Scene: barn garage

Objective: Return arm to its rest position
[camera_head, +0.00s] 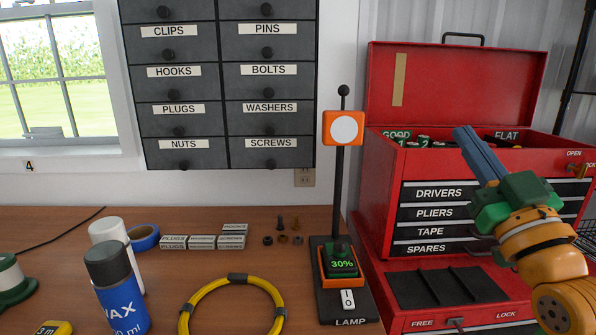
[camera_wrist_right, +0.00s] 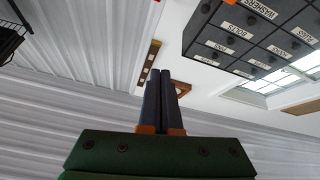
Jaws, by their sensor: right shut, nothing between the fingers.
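My right gripper (camera_head: 478,154) is raised in front of the red toolbox (camera_head: 378,190) on the right side of the head view. Its blue fingers point up and to the left, overlapping the open top tray of the toolbox in the picture. In the right wrist view the two dark fingers (camera_wrist_right: 163,90) lie together, shut, with nothing between them. That view looks up past the fingers to the wall and roof panels. My left gripper does not show.
The red toolbox has its lid raised. A lamp stand (camera_head: 341,170) with a 30% display stands left of it. A drawer cabinet (camera_head: 218,80) hangs above.

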